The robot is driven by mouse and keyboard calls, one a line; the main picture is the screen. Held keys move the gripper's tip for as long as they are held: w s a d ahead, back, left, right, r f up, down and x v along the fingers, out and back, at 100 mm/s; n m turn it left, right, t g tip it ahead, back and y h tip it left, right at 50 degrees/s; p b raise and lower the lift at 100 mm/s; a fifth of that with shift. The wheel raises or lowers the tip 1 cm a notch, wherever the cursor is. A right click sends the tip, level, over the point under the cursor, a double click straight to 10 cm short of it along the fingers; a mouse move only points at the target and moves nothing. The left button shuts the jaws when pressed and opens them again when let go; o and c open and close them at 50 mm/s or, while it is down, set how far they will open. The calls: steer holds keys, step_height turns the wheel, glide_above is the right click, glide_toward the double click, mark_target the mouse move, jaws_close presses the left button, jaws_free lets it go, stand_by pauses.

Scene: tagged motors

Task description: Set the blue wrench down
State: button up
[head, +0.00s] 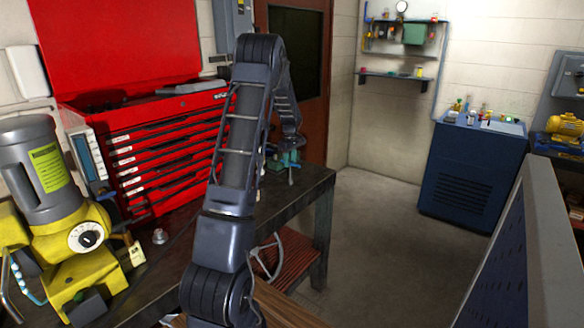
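My arm rises from the bottom of the head view, bends at the top and reaches down behind itself to the dark workbench (316,186). My gripper (288,154) is at the far end of the bench, small and partly hidden by my arm. Its fingers cannot be made out. A teal-green object (284,161) is at the same spot, low by the bench top; I cannot tell what it is or whether the gripper touches it. I cannot make out the blue wrench.
A yellow and grey motor (70,240) with a tag (134,250) stands at the left. A red tool chest (150,150) backs the bench. A blue cabinet (470,175) stands at the back right. The floor (385,240) between is clear. A grey panel (530,240) edges the right.

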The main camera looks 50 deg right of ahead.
step_height(320, 180, up, 8)
steer(key=shift+r, duration=0.1)
steer(key=w+a+r, duration=0.4)
steer(key=a, duration=0.5)
steer(key=w+a+r+t+h, duration=0.1)
steer(key=w+a+r, duration=0.25)
steer(key=a, duration=0.45)
steer(key=w+a+r, duration=0.3)
steer(key=a+r, duration=0.1)
steer(key=a, duration=0.5)
steer(key=s+a+r+t, duration=0.1)
steer(key=a+r, duration=0.1)
steer(key=a, duration=0.7)
steer(key=s+a+r, duration=0.1)
steer(key=a+r, duration=0.1)
steer(key=a, duration=0.8)
steer(key=s+a+f+t, duration=0.1)
steer(key=s+a+f, duration=0.1)
steer(key=s+a, duration=0.6)
steer(key=s+a+f+t+y, duration=0.1)
steer(key=s+a+f, duration=0.1)
steer(key=s+a, duration=0.6)
steer(key=a, duration=0.5)
steer(key=shift+s+a+t, duration=0.15)
steer(key=shift+t, duration=0.15)
